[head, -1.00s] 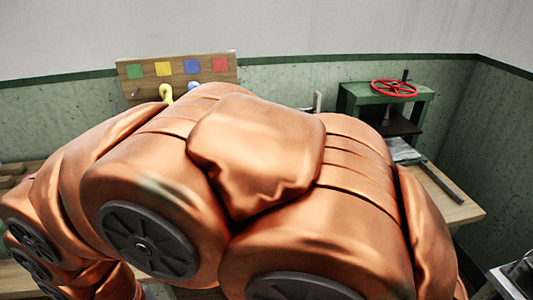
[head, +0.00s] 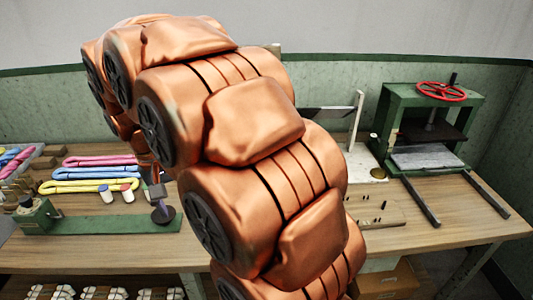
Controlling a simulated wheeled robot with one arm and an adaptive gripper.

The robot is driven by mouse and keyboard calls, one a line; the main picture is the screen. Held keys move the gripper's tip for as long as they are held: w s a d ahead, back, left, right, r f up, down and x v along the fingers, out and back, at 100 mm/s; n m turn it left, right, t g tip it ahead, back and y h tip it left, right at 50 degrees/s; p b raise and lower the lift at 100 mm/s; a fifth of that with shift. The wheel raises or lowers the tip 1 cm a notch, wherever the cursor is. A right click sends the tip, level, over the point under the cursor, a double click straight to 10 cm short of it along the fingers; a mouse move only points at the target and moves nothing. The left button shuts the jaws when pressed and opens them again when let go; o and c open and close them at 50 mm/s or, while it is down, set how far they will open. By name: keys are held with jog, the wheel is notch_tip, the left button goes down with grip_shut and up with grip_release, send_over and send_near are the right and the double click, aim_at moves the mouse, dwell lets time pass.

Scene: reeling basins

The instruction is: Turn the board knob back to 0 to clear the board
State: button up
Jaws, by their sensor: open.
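My copper-coloured arm fills the middle of the head view and arches up and over to the left. The wall area left of centre is covered by my arm.
Pink, blue and yellow skeins (head: 90,186) lie on the wooden bench at left, near small pots (head: 106,196) and a green-based device (head: 100,226). A green press (head: 430,130) with a red handwheel (head: 441,91) stands at right. The bench's front right is mostly clear.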

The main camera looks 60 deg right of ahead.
jog(key=w+d+f+m+h+b, duration=0.1)
jog(key=w+d+m, duration=0.5)
jog(key=d, duration=0.5)
jog(key=w+d+m+b, duration=0.1)
jog(key=w+d+m, duration=0.3)
jog(key=w+d, duration=0.55)
jog(key=s+d+f+m+g+b, duration=0.1)
jog(key=s+d+f+m, duration=0.15)
jog(key=d, duration=0.55)
jog(key=s+d+f+m+h, duration=0.1)
jog(key=d+f+m, duration=0.25)
jog(key=d, duration=0.35)
jog(key=s+d+f+m+g+b, duration=0.1)
jog(key=s+d+f+m, duration=0.15)
jog(key=d, duration=0.55)
jog(key=shift+m, duration=0.55)
jog(key=b+x, duration=0.7)
jog(key=shift+w+d+f, duration=0.1)
jog(key=shift+w+d, duration=0.1)
jog(key=c, duration=1.1)
jog(key=shift+n+t+b, duration=0.3)
jog(key=shift+b, duration=0.1)
